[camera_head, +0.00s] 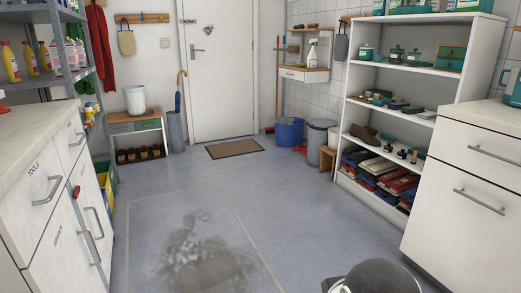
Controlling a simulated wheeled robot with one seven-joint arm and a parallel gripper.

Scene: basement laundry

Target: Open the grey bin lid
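The grey bin (318,141) stands upright on the floor near the back wall, right of the door. Its grey lid (322,124) lies across its top and looks closed. The bin is small in view, so its hinge and any pedal cannot be made out. A dark rounded part at the bottom right edge seems to be my own arm. My gripper's fingers do not show, and the bin is far across the room from me.
A blue bucket (289,132) stands left of the bin and a wooden stool (328,158) to its right. White shelves (390,66) and a white cabinet (462,200) line the right side; white drawers (62,215) line the left. The floor (285,205) between is clear, with a dark stain.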

